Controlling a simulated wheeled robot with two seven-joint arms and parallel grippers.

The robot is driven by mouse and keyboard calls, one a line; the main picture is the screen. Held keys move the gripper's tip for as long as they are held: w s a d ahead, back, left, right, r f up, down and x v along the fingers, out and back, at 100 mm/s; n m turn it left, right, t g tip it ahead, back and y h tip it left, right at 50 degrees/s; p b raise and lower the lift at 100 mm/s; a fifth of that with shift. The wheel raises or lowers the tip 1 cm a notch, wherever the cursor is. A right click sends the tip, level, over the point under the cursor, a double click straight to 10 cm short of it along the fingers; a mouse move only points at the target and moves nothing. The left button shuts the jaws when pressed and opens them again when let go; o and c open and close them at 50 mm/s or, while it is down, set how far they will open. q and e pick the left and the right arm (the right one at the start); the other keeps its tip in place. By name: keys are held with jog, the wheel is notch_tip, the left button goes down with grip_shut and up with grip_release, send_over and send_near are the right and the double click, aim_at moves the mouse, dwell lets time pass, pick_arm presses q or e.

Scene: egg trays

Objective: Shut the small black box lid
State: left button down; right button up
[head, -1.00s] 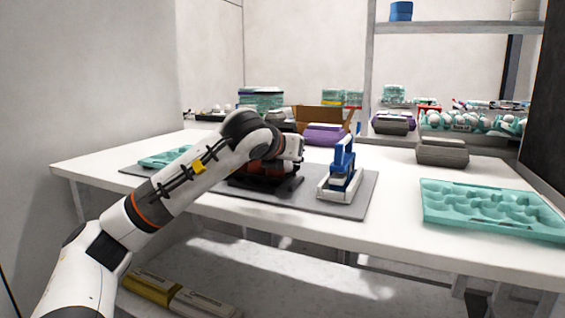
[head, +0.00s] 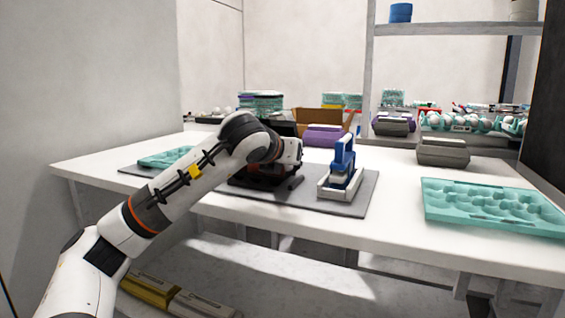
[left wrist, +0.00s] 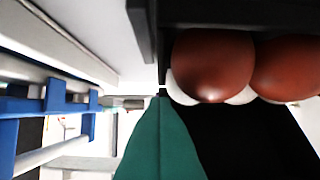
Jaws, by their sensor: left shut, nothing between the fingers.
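The small black box (head: 262,183) sits on the grey mat, mostly behind my left arm in the head view. A dark panel (head: 286,128), which looks like its raised lid, shows just above my wrist. In the left wrist view, brown eggs (left wrist: 212,65) sit between black surfaces of the box (left wrist: 245,140). My left gripper (left wrist: 160,96) is shut and empty, seen as a teal wedge close beside the eggs. Its fingertips are hidden in the head view, and I cannot tell whether they touch the box. My right gripper is out of view.
A blue and white stand (head: 342,170) is close to the right of the box on the grey mat (head: 318,202). Teal trays (head: 492,208) lie at both sides of the table. A grey carton (head: 443,152) and a purple carton (head: 325,135) stand behind. Table is clear at centre right.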

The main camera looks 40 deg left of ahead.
pick_arm(q)
jog(key=c, duration=2)
grip_release()
jog(key=shift+o, duration=0.2)
jog(key=shift+s+d+f+b, duration=0.15)
jog(key=shift+s+b, duration=0.25)
jog(key=shift+s, duration=0.2)
jog(key=shift+s+d+f+b, duration=0.2)
jog(key=shift+s+b, duration=0.2)
jog(key=shift+s, duration=0.15)
jog(key=shift+s+d+f+b, duration=0.15)
jog(key=shift+s+b, duration=0.25)
jog(key=shift+s, duration=0.2)
jog(key=shift+s+f+b, duration=0.15)
jog(key=shift+s+b, duration=0.35)
jog(key=shift+s, duration=0.4)
jog(key=shift+d, duration=0.1)
jog(key=o, duration=0.6)
jog(key=shift+c, duration=0.2)
